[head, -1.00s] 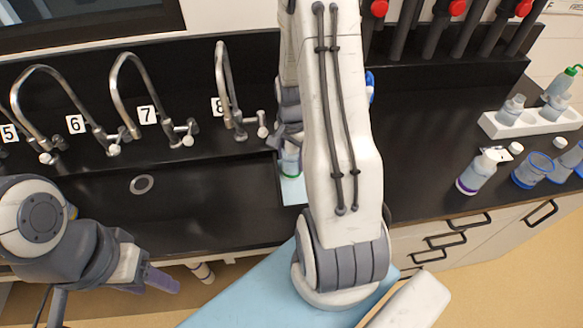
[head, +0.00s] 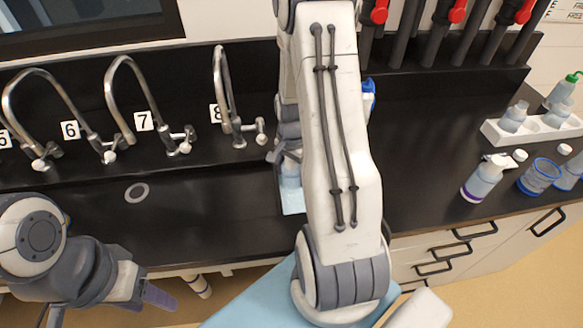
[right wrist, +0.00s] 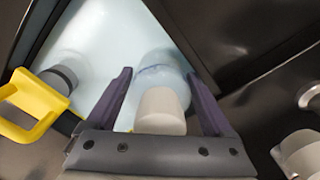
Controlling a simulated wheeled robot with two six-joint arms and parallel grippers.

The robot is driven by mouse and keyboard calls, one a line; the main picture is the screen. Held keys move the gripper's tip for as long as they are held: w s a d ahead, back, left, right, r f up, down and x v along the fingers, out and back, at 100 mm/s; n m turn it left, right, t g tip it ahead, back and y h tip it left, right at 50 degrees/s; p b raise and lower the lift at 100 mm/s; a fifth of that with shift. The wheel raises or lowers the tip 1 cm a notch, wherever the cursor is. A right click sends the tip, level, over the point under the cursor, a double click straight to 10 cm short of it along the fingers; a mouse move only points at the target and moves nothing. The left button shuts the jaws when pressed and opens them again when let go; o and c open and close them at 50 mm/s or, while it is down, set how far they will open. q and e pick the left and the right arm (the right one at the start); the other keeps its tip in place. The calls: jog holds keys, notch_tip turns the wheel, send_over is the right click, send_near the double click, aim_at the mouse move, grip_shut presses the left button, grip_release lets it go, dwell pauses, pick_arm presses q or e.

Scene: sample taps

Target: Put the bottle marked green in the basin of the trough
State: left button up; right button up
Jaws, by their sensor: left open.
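A translucent bottle with a white cap (right wrist: 160,112) stands between the fingers of my right gripper (right wrist: 160,85) in the right wrist view. Its mark looks bluish there; I cannot tell whether the fingers touch it. In the head view the bottle (head: 290,172) shows on a pale blue mat (head: 293,204), partly hidden by my right arm, and no green shows on it. The black trough basin (head: 190,215) with a round drain lies left of it. My left gripper (head: 155,298) is open and empty at the front left, below the trough edge.
Numbered taps (head: 235,120) line the back of the trough. At right stand a purple-banded bottle (head: 482,182), a blue-rimmed beaker (head: 540,177) and a white rack (head: 535,134) with bottles. A yellow part (right wrist: 30,105) is beside the bottle in the wrist view.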

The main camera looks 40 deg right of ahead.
notch_tip(320, 180, up, 12)
jog(key=shift+r+b, duration=0.15)
jog(key=shift+b, duration=0.2)
dwell(0.5)
